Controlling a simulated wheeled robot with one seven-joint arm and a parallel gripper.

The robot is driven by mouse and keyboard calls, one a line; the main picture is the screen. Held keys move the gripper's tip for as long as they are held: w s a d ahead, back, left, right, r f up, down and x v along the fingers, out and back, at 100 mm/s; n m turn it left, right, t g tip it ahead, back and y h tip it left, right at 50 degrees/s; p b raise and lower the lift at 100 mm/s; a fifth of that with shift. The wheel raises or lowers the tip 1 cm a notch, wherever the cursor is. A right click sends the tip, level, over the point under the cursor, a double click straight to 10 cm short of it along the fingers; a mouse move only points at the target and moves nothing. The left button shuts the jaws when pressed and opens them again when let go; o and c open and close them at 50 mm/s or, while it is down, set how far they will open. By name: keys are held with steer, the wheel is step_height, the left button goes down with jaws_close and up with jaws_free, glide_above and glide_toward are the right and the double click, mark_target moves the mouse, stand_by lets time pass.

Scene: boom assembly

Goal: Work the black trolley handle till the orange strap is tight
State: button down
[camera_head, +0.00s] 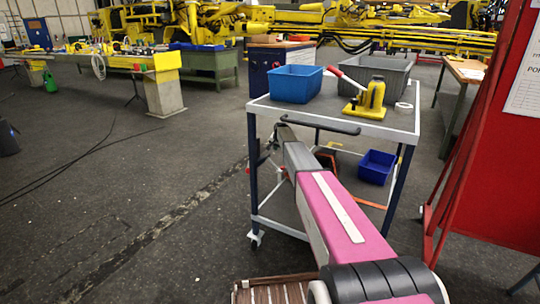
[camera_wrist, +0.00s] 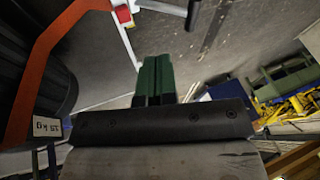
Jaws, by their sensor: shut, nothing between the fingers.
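The black trolley handle (camera_head: 320,125) sticks out from the near edge of the trolley top (camera_head: 395,123), just above the front of my arm. My gripper shows in the wrist view (camera_wrist: 156,62) with its two green fingers shut side by side and nothing between them. In the head view my arm hides most of the gripper, low at the trolley's left front. An orange strip (camera_head: 370,204) shows low on the trolley. I cannot tell how tight it is.
On the trolley top stand a blue bin (camera_head: 296,84), a grey bin (camera_head: 376,72) and a yellow jack (camera_head: 368,100). A small blue bin (camera_head: 377,166) sits on the lower shelf. A red panel (camera_head: 500,180) stands at the right.

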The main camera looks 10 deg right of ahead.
steer(key=w, duration=0.4)
steer(key=shift+w+d+r, duration=0.15)
steer(key=shift+d+r, duration=0.15)
steer(key=shift+r, duration=0.1)
steer(key=shift+f, duration=0.15)
glide_above(270, 160)
steer(key=f, duration=1)
steer(key=shift+s+d+f, duration=0.1)
steer(key=shift+s+d, duration=0.15)
steer(key=shift+s, duration=0.05)
steer(key=shift+w+a+f, duration=0.3)
steer(key=shift+a+f, duration=0.1)
steer(key=shift+a, duration=0.1)
